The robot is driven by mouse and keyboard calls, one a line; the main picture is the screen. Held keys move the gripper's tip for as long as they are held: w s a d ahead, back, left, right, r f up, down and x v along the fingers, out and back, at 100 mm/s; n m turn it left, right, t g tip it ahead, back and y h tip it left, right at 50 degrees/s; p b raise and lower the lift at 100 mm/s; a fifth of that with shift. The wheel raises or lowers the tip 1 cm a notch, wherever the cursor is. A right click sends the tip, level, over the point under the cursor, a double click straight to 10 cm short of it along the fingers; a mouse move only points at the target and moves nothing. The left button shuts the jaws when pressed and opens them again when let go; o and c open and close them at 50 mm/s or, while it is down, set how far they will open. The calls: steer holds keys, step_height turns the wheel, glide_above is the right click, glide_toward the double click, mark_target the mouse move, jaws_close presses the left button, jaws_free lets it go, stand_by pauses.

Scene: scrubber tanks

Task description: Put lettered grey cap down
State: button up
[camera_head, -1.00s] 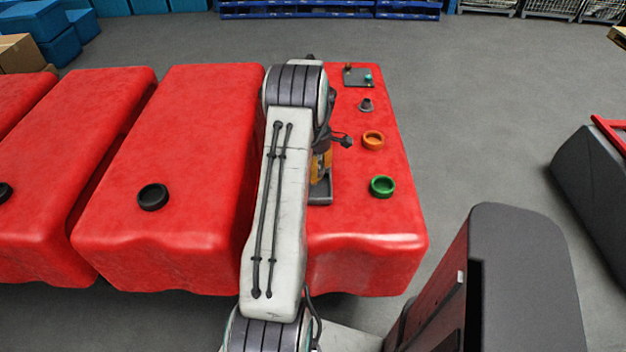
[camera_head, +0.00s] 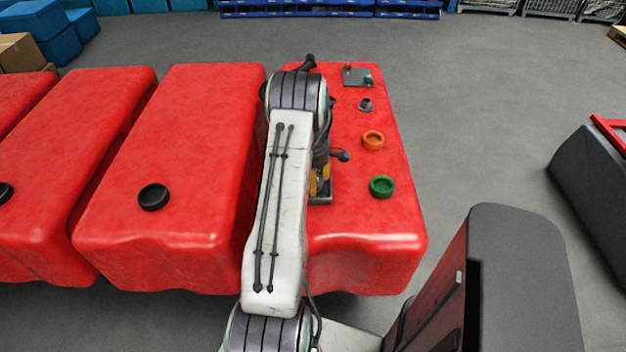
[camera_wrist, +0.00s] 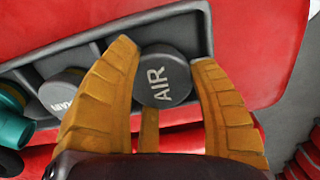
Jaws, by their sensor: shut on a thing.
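The lettered grey cap (camera_wrist: 166,78), marked AIR, is between the two orange fingers of my gripper (camera_wrist: 165,58) in the wrist view. My gripper is shut on it. The cap is at the right-hand compartment of a dark grey tray (camera_wrist: 88,48); whether it touches the compartment floor cannot be told. In the head view my gripper (camera_head: 320,180) points down over the tray (camera_head: 322,200) on the red tank, and my arm hides much of the tray and the cap.
A second grey lettered cap (camera_wrist: 62,92) sits in the tray, with a teal piece (camera_wrist: 12,128) beside it. On the red tank (camera_head: 375,225) are a green ring (camera_head: 382,187), an orange ring (camera_head: 373,140) and a small grey fitting (camera_head: 366,105). A black cap (camera_head: 153,197) is on the neighbouring tank.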

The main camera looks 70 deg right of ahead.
steer(key=shift+f, duration=0.2)
steer(key=o, duration=1.2)
steer(key=shift+r, duration=0.15)
step_height(320, 180, up, 12)
steer(key=w+a+r, duration=0.4)
steer(key=w+a, duration=0.2)
steer(key=a, duration=0.2)
steer(key=w+a+r+m+t+h, duration=0.1)
steer(key=w+a+r, duration=0.35)
steer(key=a, duration=0.35)
steer(key=w+a+r, duration=0.4)
steer(key=w+a, duration=0.2)
steer(key=a, duration=0.2)
steer(key=s+a+r+m+t, duration=0.1)
steer(key=a+r, duration=0.1)
steer(key=a, duration=1.2)
steer(key=shift+m+t+y, duration=0.5)
steer(key=shift+m+t, duration=0.3)
steer(key=shift+m, duration=0.1)
steer(key=s+a, duration=0.2)
steer(key=a, duration=0.1)
steer(key=s+a+f, duration=0.1)
steer(key=s+a, duration=0.2)
steer(key=a, duration=0.1)
steer(key=s+a, duration=0.3)
steer(key=shift+a+f, duration=0.3)
steer(key=shift+f, duration=0.05)
